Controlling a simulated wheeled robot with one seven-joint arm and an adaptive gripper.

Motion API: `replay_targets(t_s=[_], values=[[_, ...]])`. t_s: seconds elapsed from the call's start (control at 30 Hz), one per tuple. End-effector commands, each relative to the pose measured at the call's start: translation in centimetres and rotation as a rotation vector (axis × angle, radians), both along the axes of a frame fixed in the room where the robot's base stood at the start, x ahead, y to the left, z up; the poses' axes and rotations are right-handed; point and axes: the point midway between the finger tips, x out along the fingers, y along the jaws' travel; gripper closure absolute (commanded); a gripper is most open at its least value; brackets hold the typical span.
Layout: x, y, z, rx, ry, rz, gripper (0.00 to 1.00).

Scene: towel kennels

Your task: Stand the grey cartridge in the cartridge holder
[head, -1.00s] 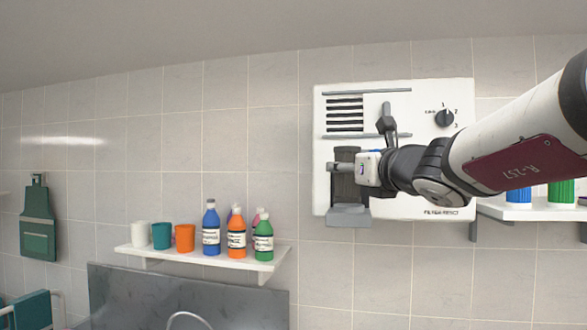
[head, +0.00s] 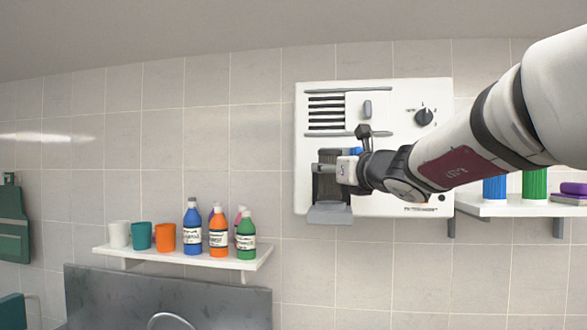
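A white wall unit (head: 385,95) has a grey ledge (head: 330,215) at its lower left, which looks like the cartridge holder. A dark grey upright shape, which looks like the grey cartridge (head: 331,187), stands just above this ledge. Its lower end is at or very near the ledge, and I cannot tell whether it is fully seated. My gripper (head: 324,168) reaches in from the right, and a finger lies across the front of the dark shape. The far finger is hidden, so its grip is unclear.
A right shelf (head: 510,208) holds a blue ribbed cylinder (head: 494,189), a green one (head: 534,185) and a purple item (head: 572,190). A lower left shelf (head: 180,257) holds cups and bottles. The unit has a dial (head: 424,117) and a vent (head: 326,113).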

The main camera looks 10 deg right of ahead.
Motion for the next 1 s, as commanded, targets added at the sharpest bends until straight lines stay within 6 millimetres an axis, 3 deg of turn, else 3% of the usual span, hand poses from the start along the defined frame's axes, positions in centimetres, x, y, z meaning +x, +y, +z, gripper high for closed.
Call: replay_targets(t_s=[0.63,1.0], values=[[3.9,-1.2,-0.7,0.001,0.0,0.0,0.86],[3.8,-1.2,-2.2,0.0,-0.002,0.001,0.86]])
